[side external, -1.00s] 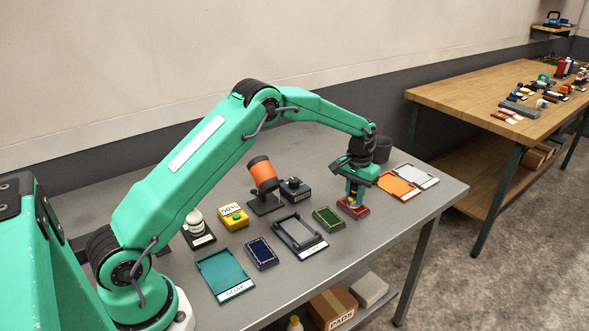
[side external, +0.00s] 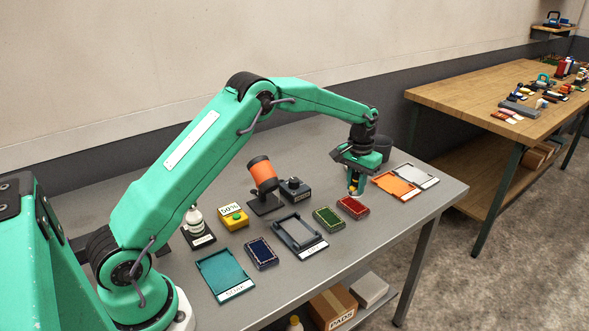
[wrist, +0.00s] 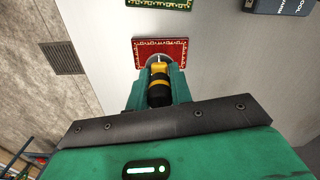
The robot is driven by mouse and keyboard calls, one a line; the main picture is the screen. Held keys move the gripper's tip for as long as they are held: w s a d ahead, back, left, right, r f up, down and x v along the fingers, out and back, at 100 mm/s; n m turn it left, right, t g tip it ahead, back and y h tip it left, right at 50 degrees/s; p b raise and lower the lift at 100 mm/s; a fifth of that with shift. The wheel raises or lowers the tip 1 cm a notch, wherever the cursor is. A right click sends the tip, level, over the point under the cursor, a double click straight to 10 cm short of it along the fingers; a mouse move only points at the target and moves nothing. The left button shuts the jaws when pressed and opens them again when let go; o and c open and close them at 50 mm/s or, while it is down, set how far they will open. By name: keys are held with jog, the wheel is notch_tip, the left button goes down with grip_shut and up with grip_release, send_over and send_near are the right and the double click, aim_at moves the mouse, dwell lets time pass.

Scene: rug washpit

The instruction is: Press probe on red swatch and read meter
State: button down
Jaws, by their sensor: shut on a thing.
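My gripper (side external: 355,187) is shut on a yellow-and-black probe (wrist: 160,88), which points down. In the side view the probe's lower end is raised just above and behind the red swatch (side external: 353,208), a flat red block with a pale patterned border. In the wrist view the probe tip overlaps the near part of the red swatch (wrist: 176,50), but they look apart. A yellow box (side external: 233,216) with a white panel reading "50%" and a green button stands left of the orange cylinder; it may be the meter.
A green swatch (side external: 328,219) lies just left of the red one, and a blue swatch (side external: 261,253) farther left. A grey tray (side external: 316,247), teal tray (side external: 225,275) and orange tray (side external: 397,187) lie around. An orange cylinder (side external: 263,174) and black knobbed box (side external: 294,191) stand behind.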

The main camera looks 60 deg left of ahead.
aim_at(357, 174)
jog(key=shift+r, duration=1.65)
